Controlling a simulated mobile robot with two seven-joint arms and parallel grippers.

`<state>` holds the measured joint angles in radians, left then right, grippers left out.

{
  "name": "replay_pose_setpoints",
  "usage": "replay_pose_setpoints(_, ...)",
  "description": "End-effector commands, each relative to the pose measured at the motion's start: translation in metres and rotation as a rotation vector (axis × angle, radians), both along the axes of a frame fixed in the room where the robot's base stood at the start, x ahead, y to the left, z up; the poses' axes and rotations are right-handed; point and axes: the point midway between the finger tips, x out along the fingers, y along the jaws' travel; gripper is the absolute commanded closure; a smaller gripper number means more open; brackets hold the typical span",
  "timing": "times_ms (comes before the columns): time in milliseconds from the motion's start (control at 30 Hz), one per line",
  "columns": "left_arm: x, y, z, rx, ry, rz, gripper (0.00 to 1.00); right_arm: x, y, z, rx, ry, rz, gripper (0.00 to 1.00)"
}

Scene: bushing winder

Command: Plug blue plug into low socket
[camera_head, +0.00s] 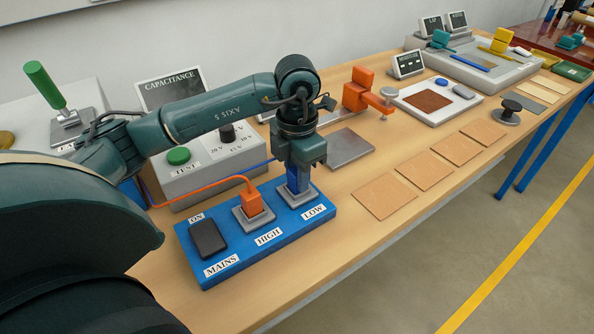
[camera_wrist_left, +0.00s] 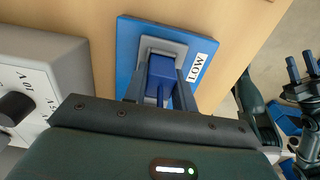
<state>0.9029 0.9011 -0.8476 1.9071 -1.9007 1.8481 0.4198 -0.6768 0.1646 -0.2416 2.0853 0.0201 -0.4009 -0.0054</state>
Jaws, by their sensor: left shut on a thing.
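The blue plug (camera_head: 298,184) is between the fingers of my left gripper (camera_head: 299,182), which is shut on it. In the left wrist view the blue plug (camera_wrist_left: 160,78) stands over the grey frame of the low socket (camera_wrist_left: 163,44), beside the LOW label. In the head view the low socket (camera_head: 300,200) lies directly under the plug. I cannot tell how deep the plug sits in it. My right gripper (camera_wrist_left: 301,64) shows small at the right of the left wrist view, its fingers apart and empty.
The blue socket board (camera_head: 262,255) also carries a black mains switch (camera_head: 208,238) and an orange plug (camera_head: 252,203) in the high socket. The grey capacitance tester (camera_head: 190,180) stands behind it. A metal plate (camera_head: 345,148) and brown sheets (camera_head: 385,195) lie to the right.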

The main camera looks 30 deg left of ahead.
Motion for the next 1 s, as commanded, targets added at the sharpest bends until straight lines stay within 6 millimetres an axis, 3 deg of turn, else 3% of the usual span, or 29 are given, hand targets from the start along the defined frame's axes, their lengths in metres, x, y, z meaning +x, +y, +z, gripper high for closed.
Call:
replay_pose_setpoints(33,-0.0001,0.0001,-0.0025,0.000,0.000,0.000,1.00,0.0003,0.0000,-0.0027,-0.001,-0.001,0.001,0.64)
replay_pose_setpoints(67,0.0001,0.0002,-0.0013,0.000,0.000,0.000,0.71,0.0003,0.0000,-0.0015,-0.001,-0.001,0.001,0.64)
replay_pose_setpoints(167,-0.0001,0.0001,-0.0012,0.000,0.000,0.000,0.63,0.0003,0.0000,-0.0014,0.000,-0.002,0.000,0.64)
replay_pose_setpoints(433,-0.0001,0.0001,-0.0012,0.000,0.000,0.000,0.62,0.0005,0.0001,-0.0013,0.000,-0.002,0.000,0.64)
replay_pose_setpoints(733,0.0000,0.0000,-0.0011,0.000,0.000,0.000,0.38,0.0005,0.0002,-0.0012,0.000,-0.003,0.000,0.64)
replay_pose_setpoints(1000,0.0000,-0.0001,-0.0012,0.000,0.000,0.000,0.37,0.0006,0.0002,-0.0011,0.000,-0.003,0.000,0.64)
